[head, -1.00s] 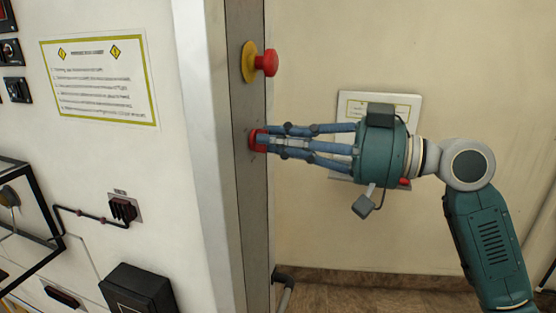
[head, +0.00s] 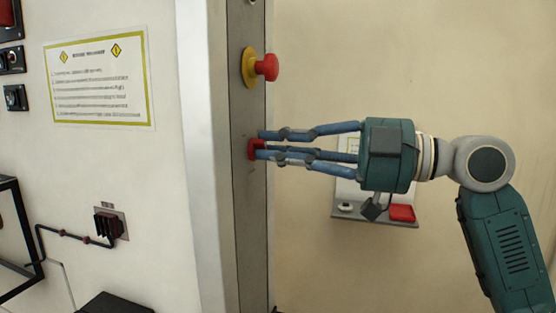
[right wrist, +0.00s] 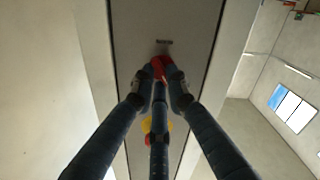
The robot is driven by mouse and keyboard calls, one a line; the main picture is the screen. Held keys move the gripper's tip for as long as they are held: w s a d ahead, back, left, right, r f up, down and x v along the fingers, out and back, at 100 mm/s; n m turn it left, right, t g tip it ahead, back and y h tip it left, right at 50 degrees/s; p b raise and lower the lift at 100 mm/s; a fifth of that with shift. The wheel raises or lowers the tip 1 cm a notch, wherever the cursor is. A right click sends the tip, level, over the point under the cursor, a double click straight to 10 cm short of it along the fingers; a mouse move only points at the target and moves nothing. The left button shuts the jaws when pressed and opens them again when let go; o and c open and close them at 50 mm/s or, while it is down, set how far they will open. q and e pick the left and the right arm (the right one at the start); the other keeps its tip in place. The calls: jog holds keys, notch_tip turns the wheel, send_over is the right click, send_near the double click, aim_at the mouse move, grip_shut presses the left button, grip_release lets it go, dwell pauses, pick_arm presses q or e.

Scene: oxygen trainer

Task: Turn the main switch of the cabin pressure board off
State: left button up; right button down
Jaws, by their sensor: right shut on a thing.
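The main switch (head: 253,149) is a small red knob on the grey side strip of the cabinet (head: 251,210). It also shows in the right wrist view (right wrist: 160,66), between the fingertips. My right gripper (head: 260,144) reaches it from the right with blue fingers and is shut on it. The fingers partly cover the knob, and its exact pointing direction is hard to tell. Above it on the same strip is a red mushroom button (head: 267,67) on a yellow base, apart from the fingers. My left gripper is not in view.
A notice with a yellow border (head: 99,83) is on the white front panel. A dark connector (head: 109,225) with a black line sits below it. Behind my right gripper, a small wall panel with a red part (head: 402,213) shows.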

jog(key=shift+n+b, duration=0.5)
jog(key=shift+n, duration=0.6)
jog(key=c, duration=1.7)
grip_release()
jog(key=v, duration=1.2)
